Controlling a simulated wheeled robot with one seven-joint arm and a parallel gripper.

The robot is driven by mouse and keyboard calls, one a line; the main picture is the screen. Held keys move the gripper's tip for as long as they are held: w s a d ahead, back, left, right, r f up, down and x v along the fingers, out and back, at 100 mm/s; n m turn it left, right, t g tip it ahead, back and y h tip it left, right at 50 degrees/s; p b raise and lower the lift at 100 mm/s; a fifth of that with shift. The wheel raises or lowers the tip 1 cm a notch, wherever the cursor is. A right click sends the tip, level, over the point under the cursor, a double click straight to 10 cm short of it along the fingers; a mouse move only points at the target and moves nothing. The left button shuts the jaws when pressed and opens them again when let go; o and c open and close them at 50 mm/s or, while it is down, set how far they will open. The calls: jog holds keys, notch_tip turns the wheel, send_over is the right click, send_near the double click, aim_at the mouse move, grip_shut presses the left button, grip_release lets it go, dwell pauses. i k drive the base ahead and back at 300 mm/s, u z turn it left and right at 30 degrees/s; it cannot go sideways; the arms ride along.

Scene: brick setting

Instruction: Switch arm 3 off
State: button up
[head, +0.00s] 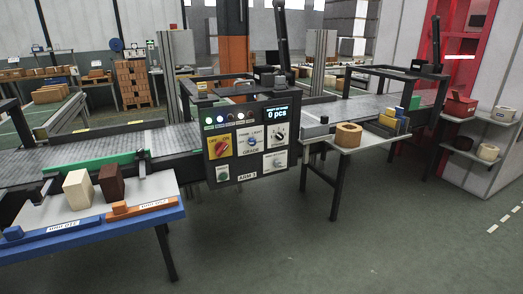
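The dark control panel (250,141) labelled ARM 3 hangs at the front of the conveyor, at picture centre. Its lit display (276,114) reads 0 pcs, with a row of small lamps to the left. A red rotary switch (220,147) sits on a yellow plate at the panel's left. A grade knob (252,141) is in the middle and another black knob (279,134) is on the right. The switch's exact setting is too small to read. My gripper is not in view.
A blue-edged table (95,230) at left holds a cream block (77,189) and a dark brown block (111,182). A small table (352,143) right of the panel holds a tan ring-shaped block (348,135). Green floor (300,250) in front is clear.

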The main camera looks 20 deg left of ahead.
aim_at(220, 148)
jog(key=z, duration=0.2)
jog(key=i, duration=0.85)
jog(key=u, duration=2.1)
